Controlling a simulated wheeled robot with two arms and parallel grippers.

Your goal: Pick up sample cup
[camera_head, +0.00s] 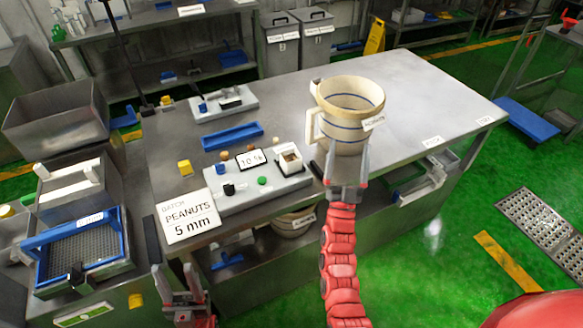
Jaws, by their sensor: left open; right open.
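A large cream cup (344,115) with blue bands, a side handle and a white label stands upright and open on the steel table. My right gripper (348,158) is open, with its fingers pointing up the picture in front of the cup's lower part. It hides the cup's base, and I cannot tell whether the fingers touch it. A small white square container (289,160) with brown contents sits on the grey tray beside the display, left of the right gripper. My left gripper (180,275) is open and empty at the bottom, before the table's front edge.
The grey tray (235,200) also holds a display, a black knob, a green button and small blocks. A peanuts sign (187,217) is at its left. A blue tray (232,136) lies behind it. The table's right part (430,95) is clear. A blue-framed sieve (83,248) stands left.

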